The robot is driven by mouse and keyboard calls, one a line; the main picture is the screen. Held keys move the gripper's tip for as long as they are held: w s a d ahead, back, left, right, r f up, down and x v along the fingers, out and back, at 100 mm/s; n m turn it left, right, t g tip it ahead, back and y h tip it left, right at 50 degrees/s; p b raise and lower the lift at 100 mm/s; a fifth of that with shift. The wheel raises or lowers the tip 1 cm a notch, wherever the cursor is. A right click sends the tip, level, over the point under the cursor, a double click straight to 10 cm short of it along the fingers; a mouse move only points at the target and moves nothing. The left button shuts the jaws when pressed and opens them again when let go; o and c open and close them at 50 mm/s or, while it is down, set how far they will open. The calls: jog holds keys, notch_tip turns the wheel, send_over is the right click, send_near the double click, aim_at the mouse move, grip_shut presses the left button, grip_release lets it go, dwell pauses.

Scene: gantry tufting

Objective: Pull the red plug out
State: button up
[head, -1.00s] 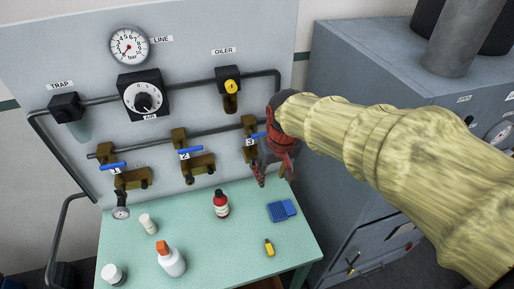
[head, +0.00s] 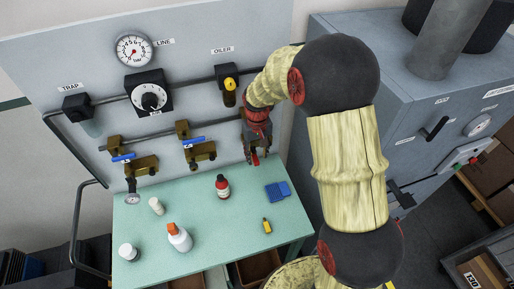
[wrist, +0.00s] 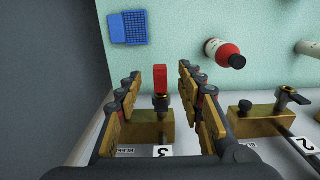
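The red plug (wrist: 160,78) shows in the wrist view as a small red block at the end of the brass number 3 valve body (wrist: 150,128). My gripper (wrist: 173,76) is open, with one finger on each side of the plug. Red shows between the fingers there, but I cannot tell plug from gripper parts.
Number 2 valve (head: 198,150) and number 1 valve (head: 138,165) sit left of my gripper on the panel (head: 60,60). The green table (head: 215,235) below holds a red bottle (head: 222,186), a blue box (head: 277,191), a yellow item (head: 267,226) and white bottles. A grey cabinet (head: 350,40) stands right.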

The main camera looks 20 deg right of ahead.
aim_at(257, 162)
jog(key=shift+f, duration=2.25)
jog(key=c, duration=0.3)
grip_shut()
jog(key=shift+s, duration=0.25)
jog(key=shift+s, duration=0.65)
